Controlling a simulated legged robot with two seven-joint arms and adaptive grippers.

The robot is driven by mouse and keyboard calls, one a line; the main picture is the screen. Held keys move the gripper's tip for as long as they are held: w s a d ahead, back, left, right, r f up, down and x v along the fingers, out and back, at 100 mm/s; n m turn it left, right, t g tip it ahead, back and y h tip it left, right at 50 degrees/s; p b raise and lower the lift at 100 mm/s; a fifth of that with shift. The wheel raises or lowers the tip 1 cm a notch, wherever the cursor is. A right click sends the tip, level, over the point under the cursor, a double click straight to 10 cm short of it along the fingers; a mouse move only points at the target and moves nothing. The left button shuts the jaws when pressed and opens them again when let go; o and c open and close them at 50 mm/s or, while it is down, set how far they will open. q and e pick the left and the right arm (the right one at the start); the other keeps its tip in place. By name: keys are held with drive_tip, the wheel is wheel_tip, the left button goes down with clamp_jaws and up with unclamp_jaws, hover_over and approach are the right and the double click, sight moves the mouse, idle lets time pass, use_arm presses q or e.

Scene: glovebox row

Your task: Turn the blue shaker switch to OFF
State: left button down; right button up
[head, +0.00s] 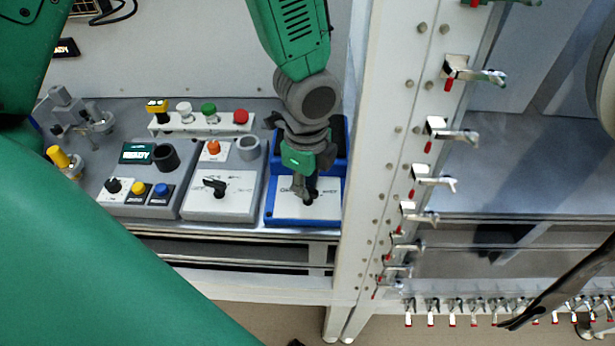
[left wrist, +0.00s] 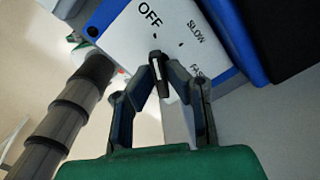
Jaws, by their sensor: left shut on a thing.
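The blue shaker (head: 272,207) stands at the right end of the row of devices, with a white front panel (head: 325,205). My left gripper (head: 306,192) reaches down over that panel and hides most of its switch. In the left wrist view the panel (left wrist: 125,38) carries the labels OFF, SLOW and a partly covered FAST. The fingers of my left gripper (left wrist: 159,75) are closed around the dark switch knob (left wrist: 156,58). A white line on the knob runs nearly up and down in that view, roughly in line with OFF. My right gripper is not in view.
Left of the shaker stands a grey device (head: 222,207) with a black knob and an orange button. Further left is another grey device (head: 125,204) with a display. A white frame post (head: 362,170) with red-tipped clamps rises close on the right.

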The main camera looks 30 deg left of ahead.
use_arm(q)
drive_tip(key=shift+w+r+n+p, duration=0.1)
drive_tip(key=shift+n+p, duration=0.2)
drive_tip(key=shift+n, duration=0.3)
drive_tip(key=c, duration=1.6)
unclamp_jaws()
drive_tip(key=shift+o, duration=0.2)
drive_tip(key=shift+r, duration=0.25)
wheel_tip(320, 180, up, 11)
